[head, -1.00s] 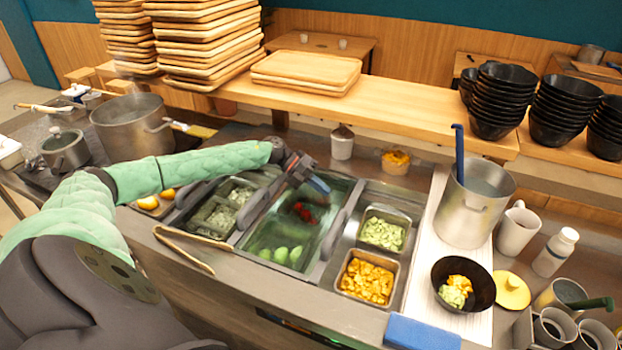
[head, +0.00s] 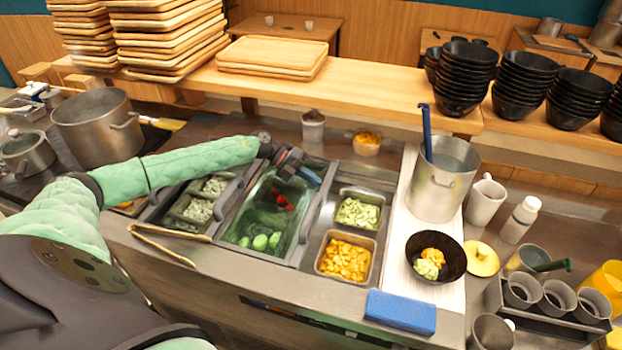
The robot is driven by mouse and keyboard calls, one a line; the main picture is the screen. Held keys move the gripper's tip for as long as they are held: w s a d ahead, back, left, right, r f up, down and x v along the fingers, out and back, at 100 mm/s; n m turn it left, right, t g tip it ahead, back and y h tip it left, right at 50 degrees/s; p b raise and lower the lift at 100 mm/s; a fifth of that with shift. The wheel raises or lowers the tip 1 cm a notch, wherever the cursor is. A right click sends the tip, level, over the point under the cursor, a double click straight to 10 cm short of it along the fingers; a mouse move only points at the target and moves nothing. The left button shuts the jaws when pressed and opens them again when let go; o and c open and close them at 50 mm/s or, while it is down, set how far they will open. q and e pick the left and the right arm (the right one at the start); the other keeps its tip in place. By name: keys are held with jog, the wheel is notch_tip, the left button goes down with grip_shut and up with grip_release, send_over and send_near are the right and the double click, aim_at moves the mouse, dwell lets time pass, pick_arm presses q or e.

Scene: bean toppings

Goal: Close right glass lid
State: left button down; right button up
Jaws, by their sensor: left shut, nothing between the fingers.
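The right glass lid (head: 262,222) lies flat over the middle compartment of the topping counter, with red and green vegetables seen through it. My left gripper (head: 312,177) is shut and empty above the far right part of this lid. Whether it touches the lid or its frame I cannot tell. To the right, the open section holds a tray of chopped green topping (head: 357,212) and a tray of orange cubes (head: 345,258). My right gripper is not in view.
Wooden tongs (head: 165,245) lie at the counter's front left. A black bowl (head: 436,273) with toppings, a large pot (head: 441,185) and a blue sponge (head: 400,311) stand to the right. A wooden shelf (head: 370,88) runs behind, with stacked trays and black bowls.

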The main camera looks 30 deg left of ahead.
pick_arm(q)
jog(key=shift+w+d, duration=0.1)
jog(key=shift+d, duration=0.35)
jog(key=w+d, duration=0.2)
jog(key=d, duration=0.8)
jog(key=w+d, duration=0.3)
jog(key=d, duration=0.6)
jog(key=s+a+f+b+v, duration=0.1)
jog(key=b+v, duration=0.5)
jog(key=v, duration=0.7)
jog(key=shift+f, duration=0.35)
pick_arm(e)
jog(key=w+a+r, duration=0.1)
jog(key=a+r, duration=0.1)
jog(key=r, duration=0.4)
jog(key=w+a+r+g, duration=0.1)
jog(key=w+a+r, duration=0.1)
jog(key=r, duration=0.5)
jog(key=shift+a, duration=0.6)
